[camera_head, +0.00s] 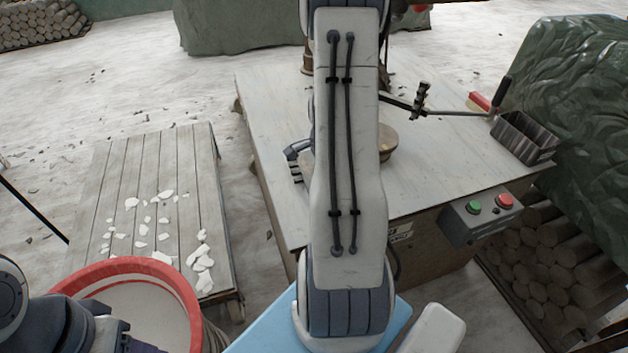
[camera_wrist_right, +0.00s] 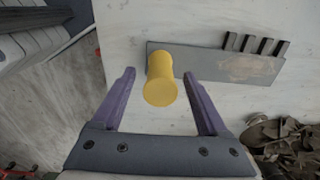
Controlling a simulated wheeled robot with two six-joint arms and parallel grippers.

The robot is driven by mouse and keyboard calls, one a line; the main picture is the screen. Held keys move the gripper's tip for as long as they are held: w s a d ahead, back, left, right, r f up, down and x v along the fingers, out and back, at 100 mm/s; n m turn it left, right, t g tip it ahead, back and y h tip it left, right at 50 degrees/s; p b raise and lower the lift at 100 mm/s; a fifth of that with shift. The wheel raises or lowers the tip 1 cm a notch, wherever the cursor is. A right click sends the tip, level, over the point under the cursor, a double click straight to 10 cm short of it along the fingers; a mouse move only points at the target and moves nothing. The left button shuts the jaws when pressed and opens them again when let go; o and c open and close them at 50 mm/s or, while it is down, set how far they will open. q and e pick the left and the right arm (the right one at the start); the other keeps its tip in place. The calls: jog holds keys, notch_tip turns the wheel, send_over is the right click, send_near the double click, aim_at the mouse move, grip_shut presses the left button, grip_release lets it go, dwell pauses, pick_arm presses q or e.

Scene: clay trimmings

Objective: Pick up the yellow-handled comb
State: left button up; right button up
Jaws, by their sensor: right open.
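The comb lies on the pale tabletop in the right wrist view. It has a short, round yellow handle (camera_wrist_right: 161,80) and a flat grey plate (camera_wrist_right: 215,64) with several dark teeth at its upper right. My right gripper (camera_wrist_right: 159,75) is open, with its two purple fingers on either side of the handle in this view. A visible gap remains between each finger and the handle. In the head view my right arm hides the yellow handle. My left gripper (camera_head: 118,335) shows only partly at the lower left, and its jaws cannot be made out.
The worktable (camera_head: 430,165) carries a dark metal box (camera_head: 524,138) at right and a wooden bowl (camera_head: 389,142) partly behind my arm. A button box (camera_head: 481,215) is on its front. A red-rimmed bucket (camera_head: 128,263) stands at left. Brown scraps (camera_wrist_right: 285,140) lie at the wrist view's lower right.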

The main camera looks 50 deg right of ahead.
grip_shut()
jog(key=shift+r, duration=0.1)
dwell(1.2)
